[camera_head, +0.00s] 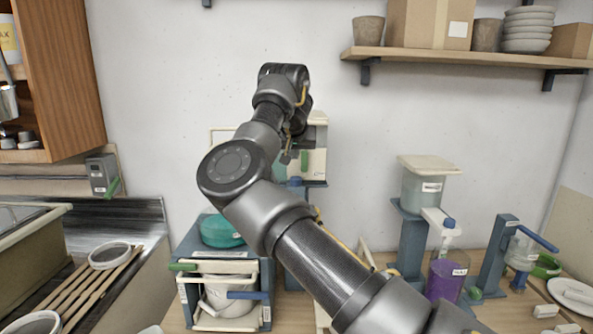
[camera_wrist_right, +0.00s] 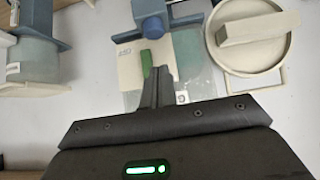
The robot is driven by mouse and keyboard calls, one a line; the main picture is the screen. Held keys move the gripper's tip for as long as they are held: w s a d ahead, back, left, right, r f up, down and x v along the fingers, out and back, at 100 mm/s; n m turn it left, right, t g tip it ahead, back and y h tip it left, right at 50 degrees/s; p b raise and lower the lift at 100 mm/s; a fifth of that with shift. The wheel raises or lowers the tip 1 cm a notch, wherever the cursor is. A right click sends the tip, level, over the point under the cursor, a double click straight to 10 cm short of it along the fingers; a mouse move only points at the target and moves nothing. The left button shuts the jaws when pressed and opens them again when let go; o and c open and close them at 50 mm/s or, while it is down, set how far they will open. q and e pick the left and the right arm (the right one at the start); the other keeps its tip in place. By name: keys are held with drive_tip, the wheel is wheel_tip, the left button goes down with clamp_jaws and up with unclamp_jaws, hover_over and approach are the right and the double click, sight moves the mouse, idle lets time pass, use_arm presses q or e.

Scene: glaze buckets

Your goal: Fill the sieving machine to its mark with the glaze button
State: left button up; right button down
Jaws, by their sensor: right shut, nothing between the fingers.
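A machine with a cream panel (camera_head: 316,165) stands against the wall behind my right arm. A green button (camera_head: 304,158) is on the panel; it also shows in the right wrist view (camera_wrist_right: 147,62). My right gripper (camera_head: 286,157) is shut and empty, its tips close to the green button. Whether they touch it I cannot tell. A blue knob (camera_wrist_right: 153,27) shows beyond the panel in the wrist view. My arm hides much of this machine, and I cannot make out a fill mark. My left gripper is not in view.
At lower left a blue-grey frame (camera_head: 266,282) holds a teal bowl (camera_head: 220,231) above a white pot (camera_head: 230,298). At right stand a dispenser (camera_head: 422,190), a purple container (camera_head: 446,278) and a blue-handled stand (camera_head: 495,255). A shelf (camera_head: 460,57) hangs above.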

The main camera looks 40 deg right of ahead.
drive_tip(key=shift+b+v, duration=0.4)
drive_tip(key=shift+v, duration=1.25)
drive_tip(key=shift+d, duration=0.25)
